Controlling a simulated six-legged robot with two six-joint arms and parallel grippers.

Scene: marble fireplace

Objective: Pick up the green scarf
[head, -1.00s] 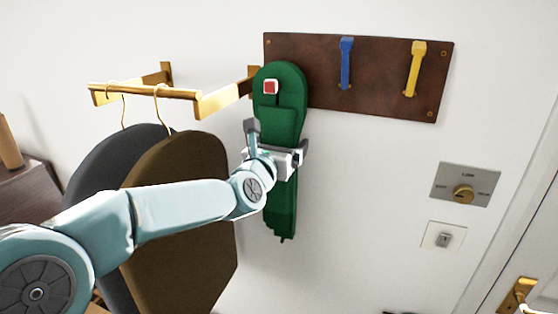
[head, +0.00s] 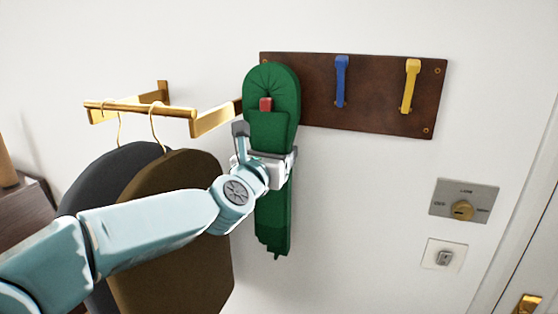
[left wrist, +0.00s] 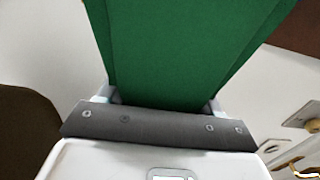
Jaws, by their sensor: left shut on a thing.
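The green scarf (head: 272,215) hangs long and upright in front of the left end of the brown hook board (head: 375,117). Its rounded loop is at the top and its fringed end at the bottom. A red hook (head: 265,104) shows within the loop, its lower part hidden by the scarf. I cannot tell whether the scarf still bears on it. My left gripper (head: 277,170) is shut on the scarf below the loop. In the left wrist view the scarf (left wrist: 185,50) fills the space between the fingers (left wrist: 160,98). My right gripper is out of view.
A blue hook (head: 341,82) and a yellow hook (head: 410,86) on the board are empty. A brass rail (head: 140,107) with a dark grey and a brown garment (head: 175,230) on hangers is close on the left. A dial plate (head: 464,201) and a switch (head: 444,255) are at right.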

